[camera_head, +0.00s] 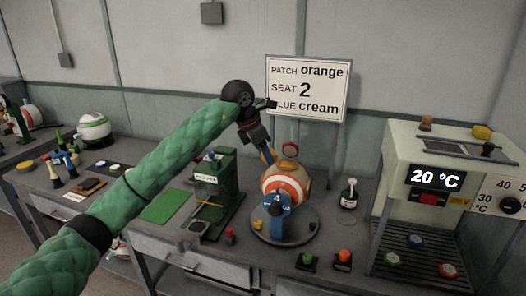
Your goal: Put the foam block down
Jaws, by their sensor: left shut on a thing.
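My left gripper (266,153) reaches in at the end of the green-sleeved arm and points down, just above and behind the orange-and-white ball (275,183). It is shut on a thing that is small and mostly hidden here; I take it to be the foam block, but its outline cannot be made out. A tan shape (301,176) shows behind the ball, close to the gripper. My right gripper is not in view.
A green press (219,190) stands left of the ball. A sign (306,89) stands behind. A small bottle (348,194) and a large heater reading 20 °C (399,150) are to the right. A green mat (165,206) lies clear on the bench at left.

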